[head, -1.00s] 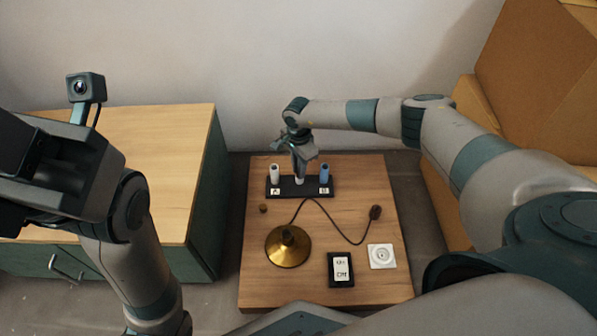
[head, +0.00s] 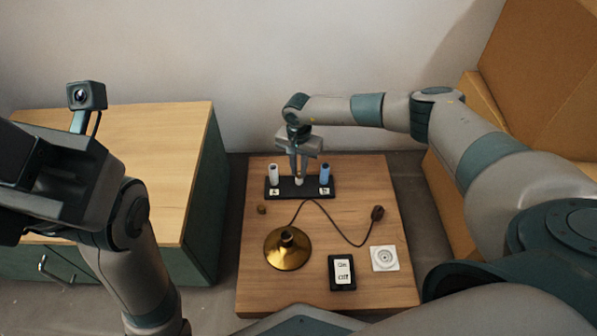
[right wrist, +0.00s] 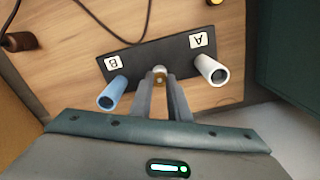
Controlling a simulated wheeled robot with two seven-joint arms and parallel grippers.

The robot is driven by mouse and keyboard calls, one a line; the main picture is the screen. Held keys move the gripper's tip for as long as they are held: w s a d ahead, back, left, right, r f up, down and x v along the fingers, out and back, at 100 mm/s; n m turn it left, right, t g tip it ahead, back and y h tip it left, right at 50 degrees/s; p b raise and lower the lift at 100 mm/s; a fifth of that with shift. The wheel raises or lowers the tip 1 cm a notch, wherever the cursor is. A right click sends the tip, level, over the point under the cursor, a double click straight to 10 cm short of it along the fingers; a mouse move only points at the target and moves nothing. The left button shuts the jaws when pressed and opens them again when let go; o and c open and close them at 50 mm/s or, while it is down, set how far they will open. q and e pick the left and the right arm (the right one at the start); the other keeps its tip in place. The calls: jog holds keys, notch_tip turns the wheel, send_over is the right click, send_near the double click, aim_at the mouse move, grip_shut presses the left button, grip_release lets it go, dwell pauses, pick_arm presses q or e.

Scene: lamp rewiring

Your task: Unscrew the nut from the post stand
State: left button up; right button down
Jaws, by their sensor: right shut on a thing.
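The post stand (head: 312,193) is a black bar at the back of the low wooden table, with a white post (head: 274,174) by label A and a blue post (head: 325,174) by label B. My right gripper (head: 298,178) points down at the short middle post. In the right wrist view its fingers (right wrist: 160,84) are shut on the small brass-coloured nut (right wrist: 160,77) at the middle post's top. The fingers partly hide the nut, and its thread cannot be seen. My left gripper (head: 45,175) is at the left edge, far from the stand; its jaws cannot be made out.
A brass lamp base (head: 288,256), a cord with a dark plug (head: 377,213), an on/off switch card (head: 342,272), a white socket (head: 384,258) and a small brown knob (head: 262,210) lie on the table (head: 270,301). A cabinet (head: 165,125) stands left, cardboard boxes (head: 540,80) right.

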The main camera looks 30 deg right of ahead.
jog(key=shift+w+d+r+n+b, duration=0.1)
jog(key=shift+w+d+n+b, duration=0.3)
jog(key=shift+n, duration=0.6)
jog(key=shift+r+n, duration=0.1)
jog(key=shift+n, duration=0.2)
jog(key=shift+n+b, duration=0.6)
jog(key=shift+n, duration=0.2)
jog(key=shift+s+r+p, duration=0.2)
jog(key=shift+r+p, duration=0.55)
jog(key=shift+p, duration=0.05)
jog(key=shift+s+a+r, duration=0.1)
jog(key=shift+a+r, duration=0.05)
jog(key=shift+a, duration=0.1)
jog(key=shift+r+p, duration=0.65)
jog(key=shift+r, duration=0.05)
